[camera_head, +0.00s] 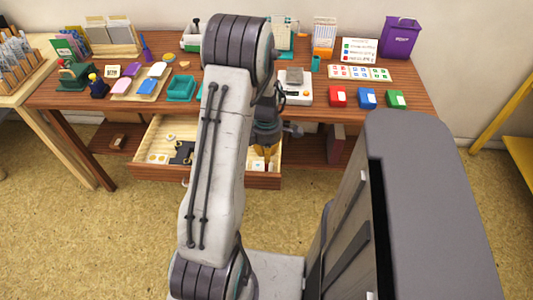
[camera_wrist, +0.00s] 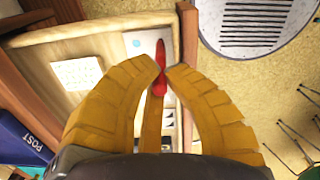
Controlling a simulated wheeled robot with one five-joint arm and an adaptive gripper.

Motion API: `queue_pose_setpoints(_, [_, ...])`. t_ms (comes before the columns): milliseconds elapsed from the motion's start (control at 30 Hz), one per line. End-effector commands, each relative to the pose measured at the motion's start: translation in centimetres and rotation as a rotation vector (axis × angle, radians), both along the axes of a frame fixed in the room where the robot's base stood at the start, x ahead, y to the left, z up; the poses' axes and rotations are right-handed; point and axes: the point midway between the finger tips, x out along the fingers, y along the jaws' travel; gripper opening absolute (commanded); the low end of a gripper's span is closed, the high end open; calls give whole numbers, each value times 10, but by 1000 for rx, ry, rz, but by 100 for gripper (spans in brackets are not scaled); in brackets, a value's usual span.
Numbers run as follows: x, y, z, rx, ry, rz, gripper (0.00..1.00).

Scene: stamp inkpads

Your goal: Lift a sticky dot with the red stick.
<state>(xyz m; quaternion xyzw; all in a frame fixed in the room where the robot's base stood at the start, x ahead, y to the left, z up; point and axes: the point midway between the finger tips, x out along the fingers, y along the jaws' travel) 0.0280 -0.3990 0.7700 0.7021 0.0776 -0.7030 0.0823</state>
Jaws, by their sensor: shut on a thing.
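My gripper (camera_wrist: 162,72) is shut on the red stick (camera_wrist: 160,60), whose slim end sticks out past the yellow fingertips in the wrist view. In the head view my gripper (camera_head: 265,150) hangs over the right part of the open drawer (camera_head: 205,179); the stick cannot be made out there. In the wrist view a white card with a small blue dot (camera_wrist: 137,42) lies in the drawer just beyond and left of the stick. A dotted white sheet (camera_wrist: 78,73) lies farther left. I cannot tell if the stick touches the card.
The drawer's wooden wall (camera_wrist: 60,32) rises close by. Above it, the tabletop (camera_head: 420,85) holds red, blue and green inkpads (camera_head: 367,98), a scale (camera_head: 296,92) and a purple bin (camera_head: 400,38). A dark object (camera_head: 182,153) lies in the drawer's left part.

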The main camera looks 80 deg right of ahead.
Motion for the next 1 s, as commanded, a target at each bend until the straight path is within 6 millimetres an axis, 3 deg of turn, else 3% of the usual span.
queue_pose_setpoints(367, [0,1,2,2,-1,0,0])
queue_pose_setpoints(1000, [0,0,44,0,0,0,0])
